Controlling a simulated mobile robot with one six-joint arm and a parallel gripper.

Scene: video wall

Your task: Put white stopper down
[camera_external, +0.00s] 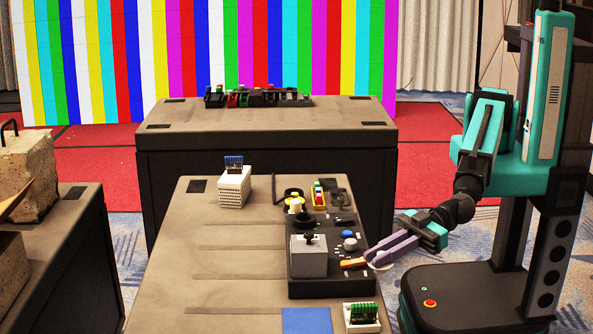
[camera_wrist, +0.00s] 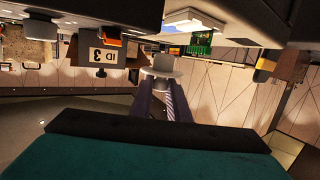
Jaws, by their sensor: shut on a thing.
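My gripper (camera_external: 371,258) reaches in from the right with its purple fingers at the right edge of the dark panel (camera_external: 330,288). The white stopper (camera_external: 381,267) shows partly below the fingertips, small and partly covered by them. In the wrist view, my gripper (camera_wrist: 160,84) is shut on the stopper (camera_wrist: 161,66), which looks pale grey with a round, wide rim. I cannot tell whether the stopper touches the panel or table edge.
An orange piece (camera_external: 353,263) lies close left of the fingertips. A grey box (camera_external: 309,262) with a dark knob stands on the panel. A green circuit board in a white holder (camera_external: 362,316) is at the front right. The table's left side (camera_external: 225,265) is mostly clear.

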